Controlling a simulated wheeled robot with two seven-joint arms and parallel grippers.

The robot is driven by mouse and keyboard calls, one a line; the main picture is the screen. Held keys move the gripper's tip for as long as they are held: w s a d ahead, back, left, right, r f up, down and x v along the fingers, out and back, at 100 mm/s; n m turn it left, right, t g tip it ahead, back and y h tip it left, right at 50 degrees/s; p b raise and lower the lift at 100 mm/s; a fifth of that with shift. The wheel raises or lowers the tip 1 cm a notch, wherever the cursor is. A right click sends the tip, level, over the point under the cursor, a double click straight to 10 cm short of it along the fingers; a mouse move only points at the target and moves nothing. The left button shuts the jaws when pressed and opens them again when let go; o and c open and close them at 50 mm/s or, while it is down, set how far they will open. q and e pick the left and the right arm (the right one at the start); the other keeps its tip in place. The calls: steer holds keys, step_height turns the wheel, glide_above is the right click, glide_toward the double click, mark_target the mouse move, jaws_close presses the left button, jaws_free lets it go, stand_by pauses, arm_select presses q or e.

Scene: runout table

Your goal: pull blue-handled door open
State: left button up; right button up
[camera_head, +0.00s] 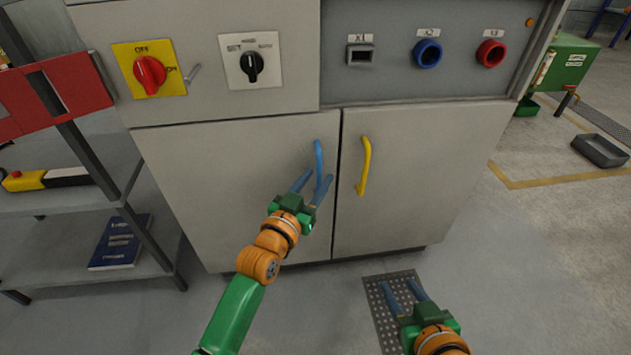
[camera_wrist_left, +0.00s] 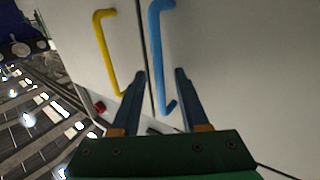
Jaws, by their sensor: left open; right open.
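The blue handle (camera_head: 318,158) is a vertical bar near the right edge of the left cabinet door (camera_head: 225,185), which looks closed. My left gripper (camera_head: 319,176) is open at the handle's lower part. In the left wrist view, the blue handle (camera_wrist_left: 156,45) runs down between the open fingers (camera_wrist_left: 160,72); I cannot tell whether they touch it. My right gripper (camera_head: 401,284) is open and empty, low in front of the cabinet and over a floor grate.
A yellow handle (camera_head: 364,165) is on the right cabinet door (camera_head: 425,180), close beside the blue one. A red knob (camera_head: 149,72) and a black knob (camera_head: 251,66) sit above. A shelf rack (camera_head: 75,200) stands at left. Floor at right is mostly clear.

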arm_select(q)
jaws_close()
stand_by(1.4)
